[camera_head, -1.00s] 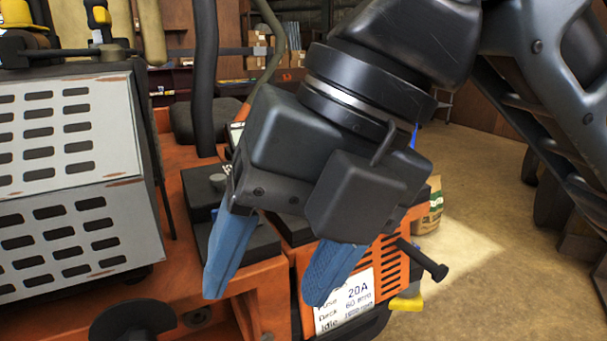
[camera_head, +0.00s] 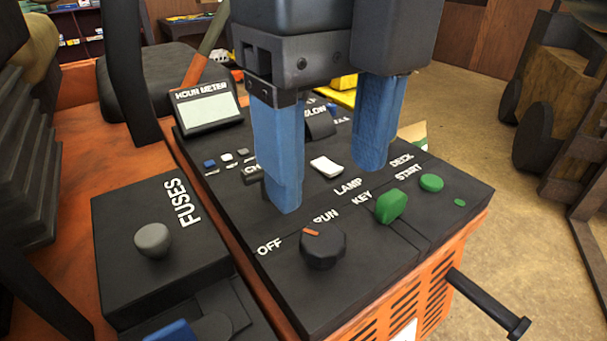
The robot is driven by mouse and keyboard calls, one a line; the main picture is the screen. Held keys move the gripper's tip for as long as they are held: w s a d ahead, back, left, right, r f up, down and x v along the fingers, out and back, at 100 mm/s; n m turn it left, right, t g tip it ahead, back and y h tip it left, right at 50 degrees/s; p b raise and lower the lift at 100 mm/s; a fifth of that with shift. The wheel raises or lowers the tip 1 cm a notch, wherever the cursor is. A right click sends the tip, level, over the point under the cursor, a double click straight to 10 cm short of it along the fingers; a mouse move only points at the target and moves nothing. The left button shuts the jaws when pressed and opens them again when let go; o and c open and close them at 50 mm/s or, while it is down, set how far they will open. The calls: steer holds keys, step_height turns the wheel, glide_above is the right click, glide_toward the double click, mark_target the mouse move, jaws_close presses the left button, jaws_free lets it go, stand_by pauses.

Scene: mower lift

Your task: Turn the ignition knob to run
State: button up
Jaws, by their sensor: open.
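The control panel (camera_head: 250,221) is dark and fills the middle of the head view. The ignition knob (camera_head: 324,250) is round and black with an orange pointer mark, near the panel's front edge. Its mark points up and left, between the printed OFF and RUN labels. My gripper (camera_head: 328,185) is open and empty, pointing down, with two blue fingers spread over the panel just behind the knob. The left fingertip is close to the RUN label; I cannot tell its height above the panel. A green key (camera_head: 391,206) sits right of the knob.
A green start button (camera_head: 431,183), white lamp switch (camera_head: 326,167) and hour meter (camera_head: 207,108) are on the panel. A fuse box (camera_head: 190,264) with a grey knob stands left. A black lever (camera_head: 490,304) sticks out at the front right.

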mark_target(323, 237)
steer(key=shift+w+f, duration=0.1)
steer(key=shift+w, duration=0.15)
steer(key=shift+f, duration=3.75)
steer(key=c, duration=1)
